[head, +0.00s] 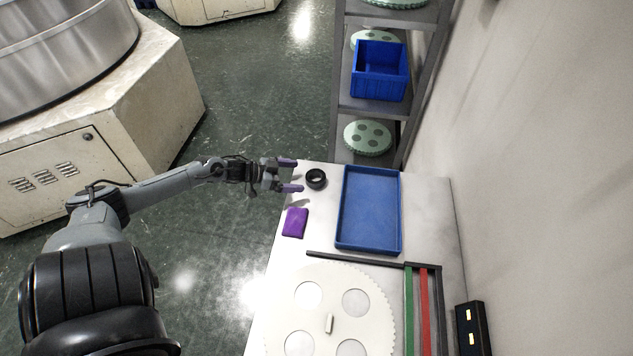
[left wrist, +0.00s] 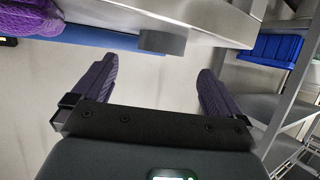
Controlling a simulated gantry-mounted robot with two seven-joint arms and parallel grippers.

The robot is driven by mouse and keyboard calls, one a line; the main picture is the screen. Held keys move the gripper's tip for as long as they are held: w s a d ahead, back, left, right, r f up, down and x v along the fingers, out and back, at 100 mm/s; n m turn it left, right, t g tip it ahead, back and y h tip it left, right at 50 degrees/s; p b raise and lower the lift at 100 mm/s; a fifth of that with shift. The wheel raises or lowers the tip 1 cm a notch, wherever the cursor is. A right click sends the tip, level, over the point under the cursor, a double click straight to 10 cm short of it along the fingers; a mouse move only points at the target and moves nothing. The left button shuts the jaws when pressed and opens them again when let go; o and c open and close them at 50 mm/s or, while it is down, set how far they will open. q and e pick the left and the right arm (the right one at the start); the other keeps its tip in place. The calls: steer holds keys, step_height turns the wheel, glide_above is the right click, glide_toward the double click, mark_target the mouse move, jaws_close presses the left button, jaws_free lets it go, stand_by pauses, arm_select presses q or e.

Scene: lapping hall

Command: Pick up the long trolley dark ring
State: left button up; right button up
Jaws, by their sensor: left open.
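The dark ring (head: 316,179), a short black open cylinder, stands on the far left part of the light trolley top (head: 429,225) in the head view. My left gripper (head: 298,175) reaches in from the left with its two purple fingers spread. It is open and empty, its fingertips just left of the ring and pointing toward it. In the left wrist view the open fingers (left wrist: 155,85) show with a short grey shape between and beyond them; I cannot tell for sure that it is the ring. My right gripper is not in view.
A purple block (head: 295,222) lies just nearer than the ring. A blue tray (head: 370,248) lies to the ring's right. A pale toothed disc (head: 330,290) and coloured strips (head: 424,300) fill the near part. A shelf rack with a blue bin (head: 379,85) stands behind.

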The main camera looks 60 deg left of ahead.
mark_target(311, 177)
arm_select(q)
steer(key=shift+x, duration=0.9)
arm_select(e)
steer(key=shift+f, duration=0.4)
arm_select(q)
steer(key=shift+w+d+f+b, duration=0.15)
steer(key=shift+w+f+b, duration=0.15)
steer(key=shift+w+b, duration=0.2)
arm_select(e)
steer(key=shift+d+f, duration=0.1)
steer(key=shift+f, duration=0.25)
arm_select(q)
steer(key=shift+b+x, duration=0.9)
steer(key=shift+x, duration=1.1)
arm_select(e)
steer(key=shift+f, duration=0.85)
arm_select(q)
steer(key=c, duration=1.3)
steer(key=shift+r, duration=0.1)
